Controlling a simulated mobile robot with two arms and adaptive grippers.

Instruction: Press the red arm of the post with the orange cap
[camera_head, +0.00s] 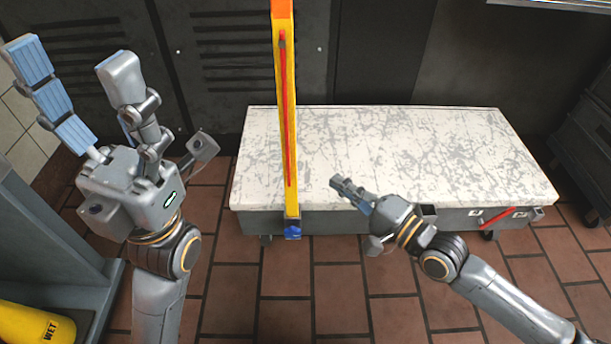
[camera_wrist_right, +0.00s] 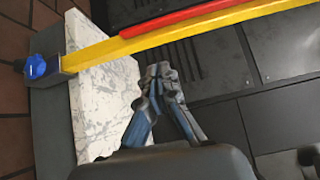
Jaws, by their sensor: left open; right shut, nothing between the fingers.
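A yellow post (camera_head: 293,150) stands upright at the front left edge of the bench, with an orange cap (camera_head: 281,8) at its top. A long, thin red arm (camera_head: 286,110) lies along the post. The right wrist view also shows the yellow post (camera_wrist_right: 95,56) and the red arm (camera_wrist_right: 180,18), but not the cap. My right gripper (camera_head: 337,183) is shut and empty, just right of the post and apart from it; its fingertips also show in the right wrist view (camera_wrist_right: 160,72). My left gripper (camera_head: 72,58) is open and empty, well left of the post.
The bench (camera_head: 400,150) has a bare, worn white top. A blue knob (camera_head: 293,232) is at the post's base. A smaller red handle (camera_head: 496,217) is on the bench's front right. Dark lockers stand behind.

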